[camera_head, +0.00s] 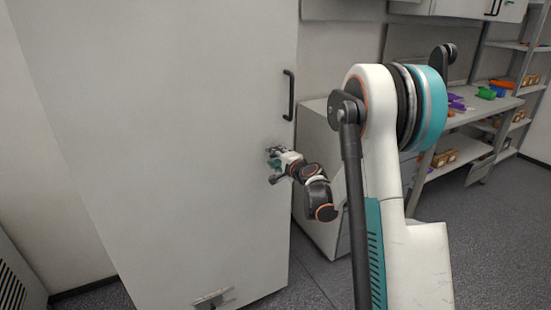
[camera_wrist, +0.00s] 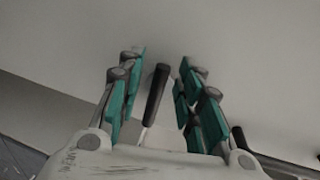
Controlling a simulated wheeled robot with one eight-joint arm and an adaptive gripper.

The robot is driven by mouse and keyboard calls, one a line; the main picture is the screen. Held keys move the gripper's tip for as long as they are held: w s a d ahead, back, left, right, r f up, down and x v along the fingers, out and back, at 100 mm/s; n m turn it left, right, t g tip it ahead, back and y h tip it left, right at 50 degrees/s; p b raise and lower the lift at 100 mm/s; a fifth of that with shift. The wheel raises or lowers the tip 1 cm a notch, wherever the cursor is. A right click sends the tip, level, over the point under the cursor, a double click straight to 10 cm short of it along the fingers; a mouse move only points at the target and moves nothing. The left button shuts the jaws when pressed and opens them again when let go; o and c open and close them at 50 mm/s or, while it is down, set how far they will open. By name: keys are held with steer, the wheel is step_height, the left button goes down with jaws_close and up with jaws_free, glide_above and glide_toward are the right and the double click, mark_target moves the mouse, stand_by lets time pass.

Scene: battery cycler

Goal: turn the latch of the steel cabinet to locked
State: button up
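The steel cabinet (camera_head: 200,120) is a tall, plain light grey box at the left in the head view, its door closed. My gripper (camera_head: 273,158) is at the door's right side, below the black door handle (camera_head: 289,95). The lever leans slightly from vertical in that picture. Gaps show between it and both fingers. My gripper hides the latch in the head view.
A grey lower cabinet (camera_head: 320,190) stands right of the steel cabinet. A workbench (camera_head: 465,125) with colored items and shelves (camera_head: 515,100) stand at the right. A black bar (camera_wrist: 245,150) shows at the wrist view's lower right. The floor (camera_head: 490,230) at right is clear.

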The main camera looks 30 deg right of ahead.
steer(key=s+r, duration=0.2)
steer(key=s, duration=0.9)
steer(key=shift+s+d+r, duration=0.15)
steer(key=shift+s+d, duration=0.05)
steer(key=shift+s, duration=0.2)
